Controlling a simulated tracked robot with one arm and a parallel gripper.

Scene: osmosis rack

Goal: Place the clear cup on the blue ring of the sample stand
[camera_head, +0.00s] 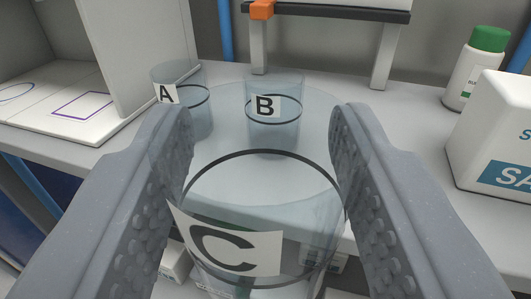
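A clear cup labelled C (225,250) with a black line around it is between the two fingers of my gripper (262,135). The fingers appear closed against its sides, and it is in front of the shelf edge, off the shelf. Its lower end is cut off by the picture. The sample stand (45,125) is at the far left, a white base with an upright panel. A blue ring (14,91) is on its base, cut by the left picture edge. A purple rectangle outline (83,103) is to the right of the ring.
Clear cups labelled A (184,90) and B (287,115) stand on the shelf (400,130) beyond my fingers. At right are a white box (492,125) and a green-capped bottle (478,70). A dark-topped stand with an orange part (262,9) is at the back.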

